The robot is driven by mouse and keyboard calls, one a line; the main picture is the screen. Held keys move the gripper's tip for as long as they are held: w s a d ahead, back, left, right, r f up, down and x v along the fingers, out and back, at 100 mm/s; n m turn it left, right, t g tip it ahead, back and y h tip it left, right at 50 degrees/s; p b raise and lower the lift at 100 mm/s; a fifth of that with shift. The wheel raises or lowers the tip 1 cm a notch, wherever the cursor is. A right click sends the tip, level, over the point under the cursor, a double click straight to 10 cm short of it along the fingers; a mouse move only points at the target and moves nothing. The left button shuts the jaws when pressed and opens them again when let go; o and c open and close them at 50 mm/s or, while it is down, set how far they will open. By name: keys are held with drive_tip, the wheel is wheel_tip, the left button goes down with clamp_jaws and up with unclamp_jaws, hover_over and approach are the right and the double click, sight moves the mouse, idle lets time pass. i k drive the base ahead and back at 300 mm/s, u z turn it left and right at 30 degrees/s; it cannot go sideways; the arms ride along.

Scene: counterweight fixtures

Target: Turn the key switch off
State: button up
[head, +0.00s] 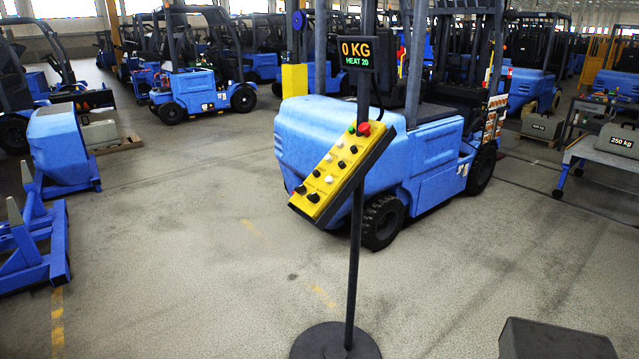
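A yellow control panel (334,166) is mounted at a tilt on a dark pole stand (355,240) in the middle of the head view. It carries a red button (363,129), a small green button (351,130) and several small dark controls. Two larger black knobs (313,197) sit at its lower left end. I cannot tell which control is the key switch, or its position, at this size. A display (357,53) above the panel reads "0 KG" and "HEAT 20". My gripper is not in view.
A blue forklift (400,150) stands behind the panel. The stand's round base (335,342) rests on the floor. Blue fixtures (62,150) stand at the left. A cart with a 250 kg weight (615,140) is at the right. The floor around the stand is mostly clear.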

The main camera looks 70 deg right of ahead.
sight(302, 190)
drive_tip(key=u, duration=1.2)
drive_tip(key=k, duration=0.1)
drive_tip(key=z, duration=2.1)
drive_tip(key=i, duration=0.25)
drive_tip(key=u, duration=0.65)
drive_tip(key=i, duration=0.6)
drive_tip(key=z, duration=0.2)
